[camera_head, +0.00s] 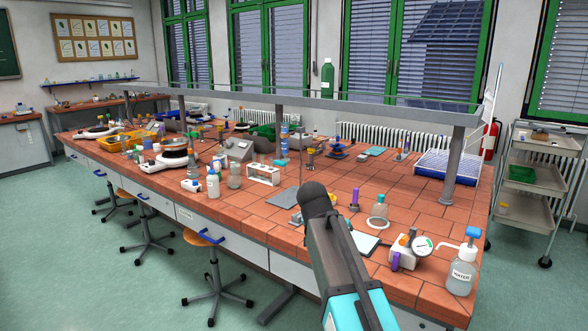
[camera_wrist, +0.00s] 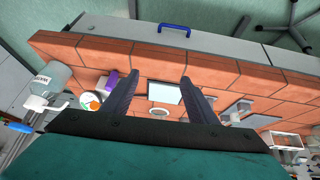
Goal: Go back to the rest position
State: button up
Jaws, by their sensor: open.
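My gripper (camera_wrist: 158,95) shows in the wrist view with its two dark fingers spread apart and nothing between them. It is above the front edge of the tiled bench (camera_wrist: 225,72), over a small pale flat plate (camera_wrist: 166,92) that lies on the tiles. In the head view my arm reaches up from the bottom over the right part of the bench (camera_head: 410,185). The fingers are hidden there behind the arm.
A water bottle (camera_head: 461,270), a gauge device (camera_head: 408,249), a glass ring-shaped piece (camera_head: 377,218) and a purple-bodied item (camera_head: 355,199) stand close to my arm. A shelf post (camera_head: 453,170) rises behind. A stool (camera_head: 205,238) is at the front. Green floor (camera_head: 70,230) is free on the left.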

jog(key=s+d+f+g, duration=0.25)
jog(key=s+f, duration=0.25)
jog(key=f, duration=0.7)
jog(key=s+d+f+g, duration=0.25)
jog(key=s+f, duration=0.35)
jog(key=f, duration=0.7)
jog(key=s+d+f+g, duration=0.1)
jog(key=s+d+f, duration=0.3)
jog(key=f, duration=0.8)
jog(key=s+a+f+n+g+y, duration=0.1)
jog(key=s+f+n, duration=0.1)
jog(key=s+f, duration=0.4)
jog(key=s+a+f+n+g+y, duration=0.1)
jog(key=s+f, duration=0.6)
jog(key=s, duration=0.8)
jog(key=s+a+f+n+g+y, duration=0.2)
jog(key=s+f+n, duration=0.2)
jog(key=s+f, duration=0.3)
jog(key=shift+s+a, duration=0.4)
jog(key=shift+s, duration=1.35)
